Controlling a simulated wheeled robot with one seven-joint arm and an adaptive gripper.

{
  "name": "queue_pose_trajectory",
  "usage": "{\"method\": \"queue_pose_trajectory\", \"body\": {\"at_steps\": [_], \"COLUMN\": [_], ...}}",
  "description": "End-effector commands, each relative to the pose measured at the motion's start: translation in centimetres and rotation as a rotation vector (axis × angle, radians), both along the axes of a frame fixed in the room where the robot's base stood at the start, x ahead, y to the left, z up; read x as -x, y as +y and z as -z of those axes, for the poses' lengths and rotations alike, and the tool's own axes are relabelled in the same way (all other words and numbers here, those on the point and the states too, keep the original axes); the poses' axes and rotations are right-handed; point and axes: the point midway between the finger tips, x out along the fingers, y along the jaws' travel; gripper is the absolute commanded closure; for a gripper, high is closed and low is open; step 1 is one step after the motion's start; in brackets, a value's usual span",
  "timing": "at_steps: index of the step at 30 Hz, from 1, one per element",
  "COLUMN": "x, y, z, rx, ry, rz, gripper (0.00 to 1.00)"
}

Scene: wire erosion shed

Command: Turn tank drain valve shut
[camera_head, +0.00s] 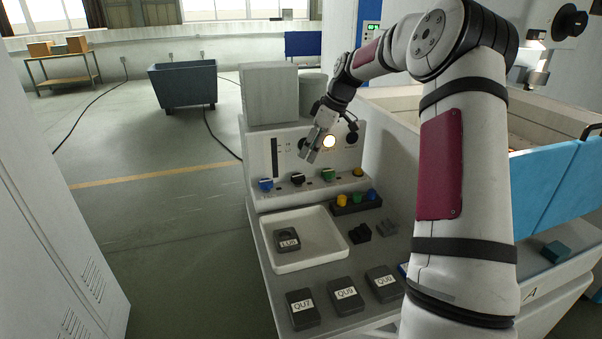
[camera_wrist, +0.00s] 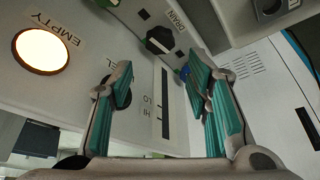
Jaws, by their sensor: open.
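The control panel carries a black knob (camera_wrist: 160,40) with the label DRAIN beside it in the wrist view. In the head view this looks like the black knob (camera_head: 297,179) in the lower row, between a blue knob (camera_head: 265,184) and a green knob (camera_head: 328,175). My gripper (camera_head: 311,151) is in front of the panel, above that row. In the wrist view my gripper (camera_wrist: 160,72) has its teal-padded fingers apart with nothing between them. The DRAIN knob shows beyond the fingertips, apart from them. The left finger partly hides another dark round control.
A round lamp (camera_wrist: 42,50) marked EMPTY glows on the panel. Below the panel are a white tray (camera_head: 277,263) holding a tag (camera_head: 287,239), a holder with coloured buttons (camera_head: 356,203), small black blocks and several labelled dark tags. A tank with blue panels stands right.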

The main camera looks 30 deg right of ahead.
Motion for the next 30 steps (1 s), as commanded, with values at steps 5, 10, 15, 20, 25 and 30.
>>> {"method": "queue_pose_trajectory", "body": {"at_steps": [5,10,15,20,25,30], "x": [-1.1,-2.0,-2.7,-3.0,-3.0,-3.0], "y": [0.9,1.6,2.0,2.2,2.2,2.2], "z": [3.5,6.2,8.1,8.8,8.9,8.9], "rx": [-0.002,-0.001,0.0,0.002,0.002,0.001], "ry": [0.004,0.002,0.002,0.0,0.0,0.0], "rz": [-0.002,-0.002,0.0,-0.001,0.001,0.0], "gripper": [0.55,0.55,0.55,0.55,0.55,0.69]}}
